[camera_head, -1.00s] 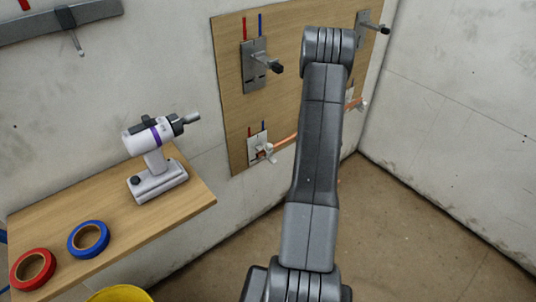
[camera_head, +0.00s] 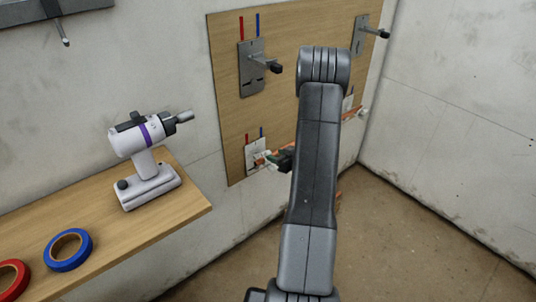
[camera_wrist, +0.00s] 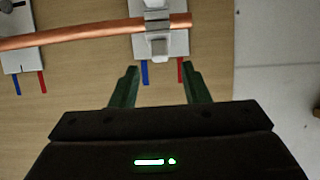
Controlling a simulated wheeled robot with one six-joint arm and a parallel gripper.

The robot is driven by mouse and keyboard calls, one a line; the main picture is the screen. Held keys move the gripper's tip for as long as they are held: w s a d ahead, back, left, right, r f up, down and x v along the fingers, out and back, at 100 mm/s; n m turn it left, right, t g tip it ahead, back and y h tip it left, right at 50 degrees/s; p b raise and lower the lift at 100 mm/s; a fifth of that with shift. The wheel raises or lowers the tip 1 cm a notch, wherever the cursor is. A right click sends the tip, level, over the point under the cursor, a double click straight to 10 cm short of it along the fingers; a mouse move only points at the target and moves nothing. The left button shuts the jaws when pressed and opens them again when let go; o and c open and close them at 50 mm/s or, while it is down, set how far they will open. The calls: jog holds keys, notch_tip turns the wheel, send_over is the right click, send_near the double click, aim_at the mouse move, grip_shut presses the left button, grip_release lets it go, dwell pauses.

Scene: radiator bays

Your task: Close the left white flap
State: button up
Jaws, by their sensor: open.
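The left white bracket (camera_head: 251,160) sits low on the wooden board, below short red and blue marks. In the wrist view it appears upside down, as a white plate (camera_wrist: 177,42) with a grey clip across the copper pipe (camera_wrist: 80,34). A pale flap tab (camera_wrist: 159,47) shows at the clip, between the pipe and my fingers; I cannot tell how far it is closed. My gripper (camera_wrist: 160,70) is open, its green fingers apart and empty, just short of the tab. In the head view my gripper (camera_head: 272,161) is beside the left bracket and partly hides it.
A second white bracket (camera_wrist: 18,55) holds the pipe farther along. Grey brackets (camera_head: 251,70) with protruding knobs are above on the board (camera_head: 300,30). A white drill (camera_head: 143,165) and blue tape (camera_head: 68,250) lie on the wooden shelf (camera_head: 180,203) at left. The floor at right is clear.

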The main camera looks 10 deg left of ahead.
aim_at(268, 151)
jog(key=x, duration=0.6)
jog(key=shift+w+a+f, duration=0.1)
jog(key=shift+c, duration=0.2)
jog(key=c, duration=0.7)
jog(key=shift+a+r+h+p, duration=0.1)
jog(key=shift+r+h+p, duration=0.1)
jog(key=shift+h+p, duration=0.15)
jog(key=shift+c, duration=0.2)
jog(key=shift+w+a+r+g+h+p, duration=0.2)
jog(key=shift+g+h+p, duration=0.35)
jog(key=shift+p, duration=0.6)
jog(key=p, duration=0.2)
jog(key=g+h+p, duration=0.1)
jog(key=p, duration=0.2)
jog(key=shift+w+a+f, duration=0.2)
jog(key=shift+a+f, duration=0.05)
jog(key=shift+a, duration=0.05)
jog(key=shift+w+f+g+h+p, duration=0.1)
jog(key=shift+f+g+h+p, duration=0.2)
jog(key=shift+h+p, duration=0.35)
